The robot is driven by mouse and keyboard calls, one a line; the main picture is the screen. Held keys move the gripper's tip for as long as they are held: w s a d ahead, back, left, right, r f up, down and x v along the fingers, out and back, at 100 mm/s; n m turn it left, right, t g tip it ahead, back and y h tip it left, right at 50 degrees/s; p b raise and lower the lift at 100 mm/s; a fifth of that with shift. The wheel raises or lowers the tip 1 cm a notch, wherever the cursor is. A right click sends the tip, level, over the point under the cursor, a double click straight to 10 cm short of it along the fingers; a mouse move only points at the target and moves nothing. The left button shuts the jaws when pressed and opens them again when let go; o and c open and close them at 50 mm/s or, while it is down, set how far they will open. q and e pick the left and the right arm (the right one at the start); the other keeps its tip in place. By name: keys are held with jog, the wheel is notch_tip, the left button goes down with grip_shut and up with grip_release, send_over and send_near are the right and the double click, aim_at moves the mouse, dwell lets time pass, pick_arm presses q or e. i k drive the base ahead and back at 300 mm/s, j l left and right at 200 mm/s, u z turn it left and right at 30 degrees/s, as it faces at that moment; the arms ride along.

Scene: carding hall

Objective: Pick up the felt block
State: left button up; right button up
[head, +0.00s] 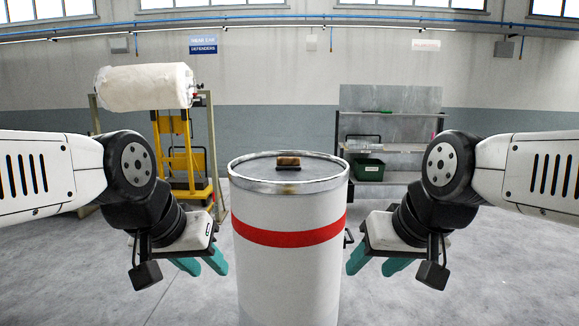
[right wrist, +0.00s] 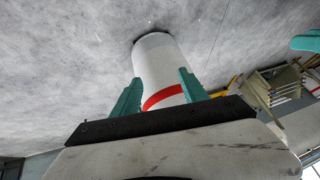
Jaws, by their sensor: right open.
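The felt block (head: 288,162) is a small brown piece with a dark lower part. It lies on the lid of a tall white drum (head: 290,280) with a red band, in the middle of the head view. My left gripper (head: 203,267) is to the left of the drum, below the lid, with its teal fingers apart and empty. My right gripper (head: 373,265) is to the right of the drum, also below the lid, open and empty. In the right wrist view its open fingers (right wrist: 158,92) appear in front of the drum (right wrist: 158,65); the block cannot be seen there.
A yellow stand (head: 180,155) with a large white roll (head: 146,87) is at the back left. A grey shelf (head: 391,145) with a green crate (head: 368,170) stands at the back right. The space above the drum lid is clear.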

aim_at(283, 163)
jog(key=u, duration=3.15)
jog(key=l+z, duration=0.1)
jog(key=z, duration=3.05)
jog(key=i+z, duration=0.25)
jog(key=i, duration=0.8)
jog(key=i+j+z, duration=0.1)
jog(key=i+z, duration=0.2)
jog(key=i, duration=0.75)
